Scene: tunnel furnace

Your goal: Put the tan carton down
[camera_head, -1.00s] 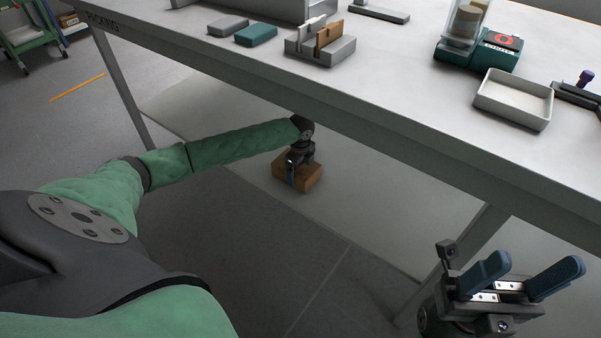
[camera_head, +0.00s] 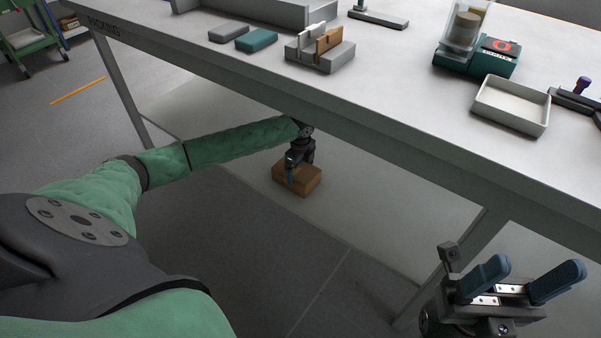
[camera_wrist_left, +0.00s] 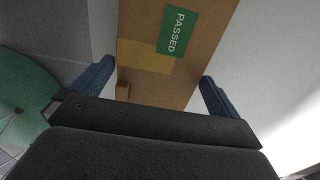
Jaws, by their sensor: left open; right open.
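The tan carton (camera_head: 299,181) rests under the table, on the pale surface below it. In the left wrist view the carton (camera_wrist_left: 145,85) lies between the fingers and carries a green "PASSED" label (camera_wrist_left: 176,32). My left gripper (camera_head: 292,177) is at the carton's near side, fingers pointing down. In the left wrist view the left gripper (camera_wrist_left: 155,88) is open, with a finger on each side of the carton and a visible gap at the right one. My right gripper (camera_head: 515,283) is open and empty at the lower right, in front of the table.
The grey floor in front is clear.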

